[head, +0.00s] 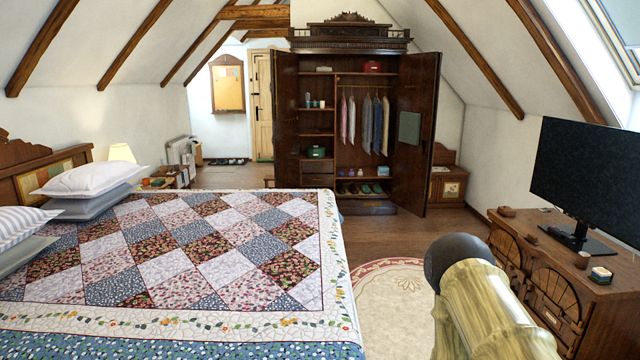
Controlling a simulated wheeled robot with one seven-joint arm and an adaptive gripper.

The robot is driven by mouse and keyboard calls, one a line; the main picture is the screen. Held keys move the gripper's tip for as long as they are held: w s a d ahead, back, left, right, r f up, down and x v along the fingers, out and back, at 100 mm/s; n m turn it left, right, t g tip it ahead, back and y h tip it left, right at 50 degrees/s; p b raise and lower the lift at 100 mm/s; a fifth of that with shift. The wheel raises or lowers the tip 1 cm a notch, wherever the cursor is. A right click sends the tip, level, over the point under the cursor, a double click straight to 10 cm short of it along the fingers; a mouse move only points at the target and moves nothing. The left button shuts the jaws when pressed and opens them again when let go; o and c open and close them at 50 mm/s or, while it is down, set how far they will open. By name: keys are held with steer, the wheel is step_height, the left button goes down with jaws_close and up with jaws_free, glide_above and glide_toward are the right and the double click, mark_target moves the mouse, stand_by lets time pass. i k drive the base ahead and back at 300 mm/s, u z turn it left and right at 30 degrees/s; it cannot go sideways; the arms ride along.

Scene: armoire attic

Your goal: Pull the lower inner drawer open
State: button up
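The dark wooden armoire (348,44) stands at the back, with both doors swung open. Its left column has shelves above and a pair of small dark inner drawers near the bottom. The lower inner drawer (317,180) looks shut, just above the bed's far edge, which hides what is below it. The upper inner drawer (317,166) also looks shut, with a green pot standing above it. Handles are too small to tell. Part of my arm rises at the lower right, far from the armoire. My gripper's fingers do not show.
The bed (200,240) with a patchwork quilt fills the left and centre. A dresser (575,290) with a television (590,180) stands at the right. Between them, a round rug (385,300) and bare wooden floor (410,232) lead to the armoire. The right door (415,130) juts forward.

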mark_target(315, 179)
steer(key=z, duration=1.05)
steer(key=i, duration=3.75)
steer(key=u, duration=1)
steer(key=i, duration=5.15)
steer(key=u, duration=0.05)
